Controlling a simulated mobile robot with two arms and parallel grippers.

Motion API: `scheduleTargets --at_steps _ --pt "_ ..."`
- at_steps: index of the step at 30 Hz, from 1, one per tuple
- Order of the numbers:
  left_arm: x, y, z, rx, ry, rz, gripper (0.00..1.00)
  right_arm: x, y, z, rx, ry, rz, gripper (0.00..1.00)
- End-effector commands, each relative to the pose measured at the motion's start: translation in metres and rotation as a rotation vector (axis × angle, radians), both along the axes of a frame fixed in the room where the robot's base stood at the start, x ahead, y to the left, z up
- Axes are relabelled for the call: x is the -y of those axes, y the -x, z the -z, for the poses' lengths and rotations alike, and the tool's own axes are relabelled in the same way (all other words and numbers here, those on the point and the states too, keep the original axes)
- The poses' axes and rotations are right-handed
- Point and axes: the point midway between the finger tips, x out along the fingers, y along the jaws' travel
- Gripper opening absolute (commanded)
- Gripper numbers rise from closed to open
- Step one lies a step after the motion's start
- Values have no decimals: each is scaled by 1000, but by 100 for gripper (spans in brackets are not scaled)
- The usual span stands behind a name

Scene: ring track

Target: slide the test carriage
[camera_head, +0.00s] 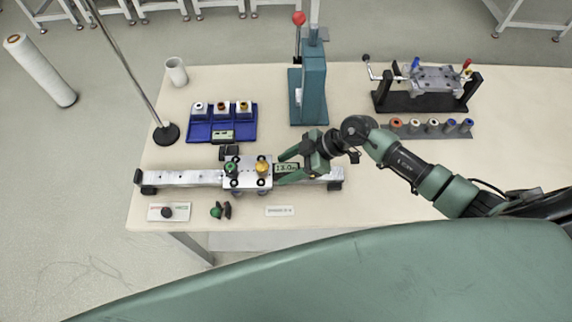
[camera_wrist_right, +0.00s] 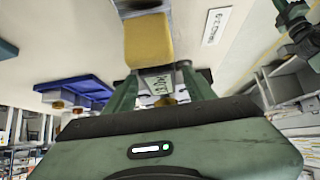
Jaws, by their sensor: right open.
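The test carriage (camera_head: 243,182) is a pale metal block with a green knob (camera_head: 231,168) and a yellow knob (camera_head: 263,167). It sits on a long metal rail (camera_head: 190,178), near the middle. My left gripper is not seen.
A blue tray (camera_head: 237,132) with several spools stands behind the rail. A teal press (camera_head: 309,88) is behind the gripper. A black-based fixture (camera_head: 425,98) and a row of spools (camera_head: 430,131) are at the right. A lamp-like stand (camera_head: 165,133) is at the left.

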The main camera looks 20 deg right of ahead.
Motion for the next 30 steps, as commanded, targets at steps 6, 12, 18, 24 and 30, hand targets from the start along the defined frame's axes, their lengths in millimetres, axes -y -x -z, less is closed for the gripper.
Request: scheduleTargets --at_steps 6,12,18,24,30 --pt "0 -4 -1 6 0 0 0 -3 -1 3 1 0 -1 55" --pt "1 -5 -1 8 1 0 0 -2 -1 2 0 0 0 24" --pt "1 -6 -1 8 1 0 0 -2 -1 2 1 -1 1 0" --pt "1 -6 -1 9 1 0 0 -2 -1 2 1 -1 1 0" --pt "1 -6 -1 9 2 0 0 -2 -1 2 1 -1 1 0"
